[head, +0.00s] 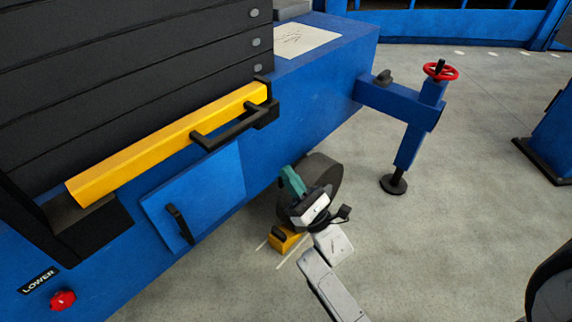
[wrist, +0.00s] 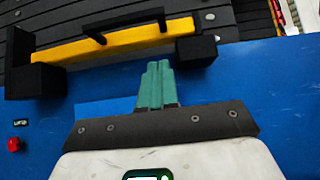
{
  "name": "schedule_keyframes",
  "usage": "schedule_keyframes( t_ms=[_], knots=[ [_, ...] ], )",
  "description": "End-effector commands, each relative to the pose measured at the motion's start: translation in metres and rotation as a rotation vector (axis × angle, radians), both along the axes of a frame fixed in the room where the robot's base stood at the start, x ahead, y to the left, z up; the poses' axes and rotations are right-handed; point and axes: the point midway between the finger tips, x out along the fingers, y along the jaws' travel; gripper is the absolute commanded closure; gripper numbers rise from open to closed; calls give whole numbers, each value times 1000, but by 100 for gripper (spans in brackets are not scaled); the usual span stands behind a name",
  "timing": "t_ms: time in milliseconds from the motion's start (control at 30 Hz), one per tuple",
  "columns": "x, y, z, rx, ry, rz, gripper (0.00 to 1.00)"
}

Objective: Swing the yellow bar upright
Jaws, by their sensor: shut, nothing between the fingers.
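The yellow bar (head: 165,148) lies across the front of a stack of dark slatted panels in the head view. It is not upright. A black handle (head: 226,128) sits on its right half. Black blocks are at both ends of the bar. The bar also shows in the wrist view (wrist: 115,46), with its handle (wrist: 125,22) on top. My gripper (head: 291,180) is below and right of the bar in the head view, apart from it. In the wrist view its green fingers (wrist: 155,85) are shut, empty, and point toward the blue face below the bar.
The blue machine body (head: 325,70) carries the dark panels (head: 130,50). A blue door (head: 195,195) with a black handle is below the bar. A red button (head: 62,300) is lower left. A wheel (head: 325,175) and a stabiliser leg (head: 408,150) stand right. Grey floor (head: 470,230) is clear at right.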

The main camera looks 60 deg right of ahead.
Motion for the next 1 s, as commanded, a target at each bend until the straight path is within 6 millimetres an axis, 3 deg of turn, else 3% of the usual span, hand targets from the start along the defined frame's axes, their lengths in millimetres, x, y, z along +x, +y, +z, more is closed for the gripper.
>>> schedule_keyframes(
  t_ms=[433, 700, 1000],
  knots=[
    [60, -8, 61, -1, -4, 1, 100],
    [57, -7, 93, 0, -1, 0, 100],
    [57, -7, 98, 1, 1, -1, 100]
  ],
)
